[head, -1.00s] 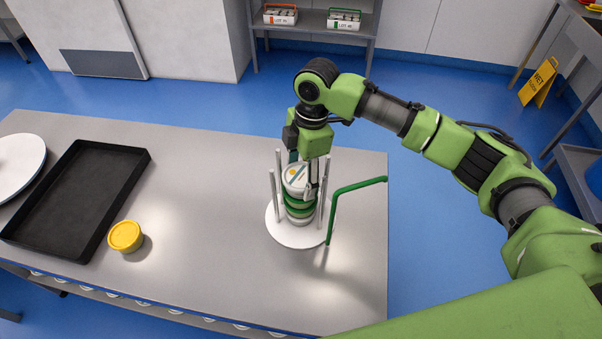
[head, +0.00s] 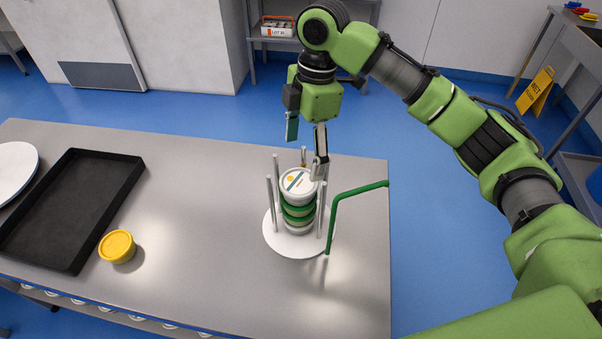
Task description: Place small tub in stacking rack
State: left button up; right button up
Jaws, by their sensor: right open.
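The stacking rack (head: 277,245) stands on the table, with a round white base, upright grey posts and a green bent handle (head: 331,220) at its right. A stack of small tubs stands between its posts. The top tub (head: 298,184) has a white lid with a label; green-rimmed tubs (head: 297,210) sit below it. A separate small tub with a yellow lid (head: 117,246) stands on the table to the left. My right gripper (head: 305,158) is open and empty, above and just behind the stack, apart from the top tub. My left gripper is out of view.
A black tray (head: 75,262) lies at the left of the table (head: 195,215), beside a white round plate (head: 14,170). The table between the yellow tub and the rack is clear. A shelf with a labelled carrier (head: 278,27) and a yellow wet-floor sign (head: 536,92) stand farther back.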

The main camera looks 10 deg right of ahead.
jog(key=shift+d+r, duration=0.15)
jog(key=shift+r, duration=1.2)
